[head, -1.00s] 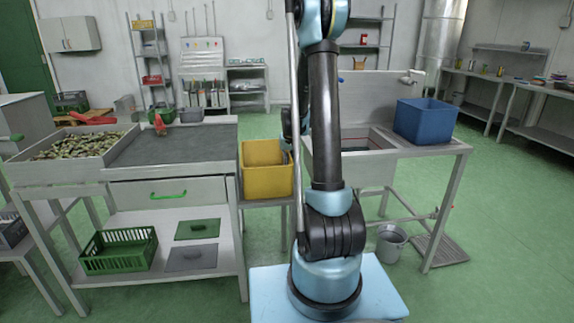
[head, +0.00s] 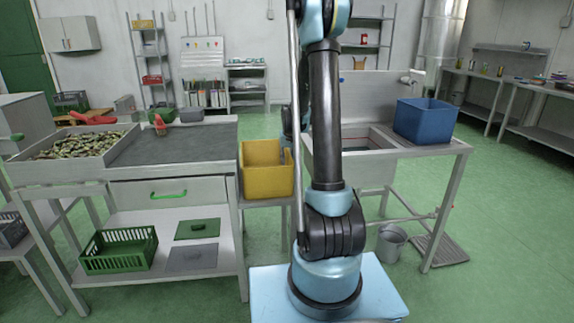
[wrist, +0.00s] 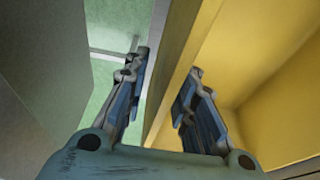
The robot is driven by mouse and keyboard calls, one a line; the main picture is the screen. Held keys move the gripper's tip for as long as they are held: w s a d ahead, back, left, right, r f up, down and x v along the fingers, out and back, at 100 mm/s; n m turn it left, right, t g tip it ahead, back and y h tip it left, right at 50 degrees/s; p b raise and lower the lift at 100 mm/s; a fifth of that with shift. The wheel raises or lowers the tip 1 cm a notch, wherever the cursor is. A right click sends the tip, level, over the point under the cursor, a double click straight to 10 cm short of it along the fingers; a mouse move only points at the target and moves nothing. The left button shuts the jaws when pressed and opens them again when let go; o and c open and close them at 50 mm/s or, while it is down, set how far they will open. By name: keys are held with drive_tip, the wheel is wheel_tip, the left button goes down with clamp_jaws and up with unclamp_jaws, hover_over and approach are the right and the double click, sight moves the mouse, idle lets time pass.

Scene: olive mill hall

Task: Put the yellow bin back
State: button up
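The yellow bin (head: 266,178) stands upright on a low stand between the left worktable and the sink table. In the wrist view, its yellow inside (wrist: 265,75) fills the right side. My gripper (wrist: 160,105) is open at the bin's wall. One finger is on the inner side and one on the outer side, with the rim running between them. Green floor shows between the left finger and the wall, so the fingers are not closed on it. In the head view, my arm hides most of the gripper.
The left worktable (head: 175,145) carries a tray of olives (head: 75,146) and stands close beside the bin. A blue bin (head: 425,120) sits on the sink table (head: 440,150) to the right. A grey bucket (head: 391,242) stands on the floor. Open green floor lies at the right.

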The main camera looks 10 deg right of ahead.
drive_tip(key=v, duration=1.1)
drive_tip(key=s+r, duration=0.3)
drive_tip(key=s, duration=1)
drive_tip(key=s+f, duration=0.4)
drive_tip(key=s, duration=1)
drive_tip(key=s+f, duration=0.3)
drive_tip(key=s, duration=1.1)
drive_tip(key=shift+a+f+g, duration=0.2)
drive_tip(key=shift+f+g, duration=0.2)
